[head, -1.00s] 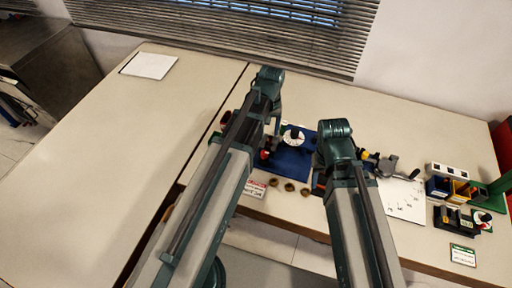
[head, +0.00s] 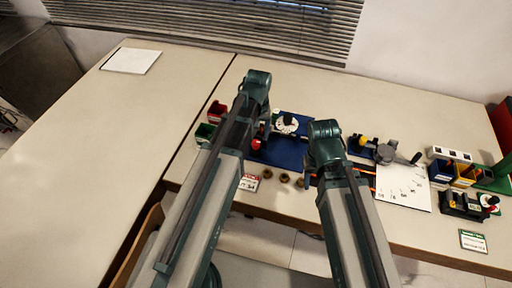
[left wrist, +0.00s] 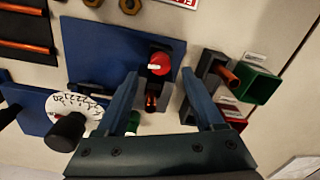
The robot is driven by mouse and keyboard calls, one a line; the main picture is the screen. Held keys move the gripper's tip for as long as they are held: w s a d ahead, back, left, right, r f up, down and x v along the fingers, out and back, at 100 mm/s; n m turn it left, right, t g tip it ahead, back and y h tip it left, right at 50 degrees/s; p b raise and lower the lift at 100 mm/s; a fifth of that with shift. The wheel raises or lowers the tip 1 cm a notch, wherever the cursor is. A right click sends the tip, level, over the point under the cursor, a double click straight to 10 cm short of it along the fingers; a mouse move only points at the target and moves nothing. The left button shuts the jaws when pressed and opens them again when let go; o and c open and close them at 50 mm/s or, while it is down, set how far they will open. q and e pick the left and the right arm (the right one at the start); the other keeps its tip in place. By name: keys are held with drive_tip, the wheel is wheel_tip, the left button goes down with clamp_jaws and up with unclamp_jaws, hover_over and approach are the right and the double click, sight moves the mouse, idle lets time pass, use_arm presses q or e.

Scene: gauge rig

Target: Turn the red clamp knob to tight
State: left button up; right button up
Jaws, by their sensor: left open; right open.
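The red clamp knob (left wrist: 160,63) has a white mark on top and sits on a dark block at the edge of the blue plate (left wrist: 95,48). In the head view the red knob (head: 257,143) shows just beside my left arm. My left gripper (left wrist: 159,80) is open, its two fingers apart. The knob appears between and slightly beyond the fingertips, and no contact shows. My right gripper (head: 318,160) is open over the right end of the blue plate; its fingertips are mostly hidden by my right arm.
A white dial with a black knob (left wrist: 68,130) stands near the red knob. Green bin (left wrist: 258,84) and a dark holder with an orange rod (left wrist: 226,76) lie close on the other side. Brass nuts (head: 284,178) lie in front. The left table (head: 90,150) is mostly clear.

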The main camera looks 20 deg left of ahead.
sight(256, 142)
use_arm(q)
wheel_tip(256, 142, down, 5)
drive_tip(key=b, duration=0.3)
drive_tip(key=shift+r+b, duration=0.1)
drive_tip(key=shift+b, duration=0.25)
use_arm(e)
wheel_tip(256, 142, down, 5)
drive_tip(key=shift+r, duration=0.1)
use_arm(q)
clamp_jaws()
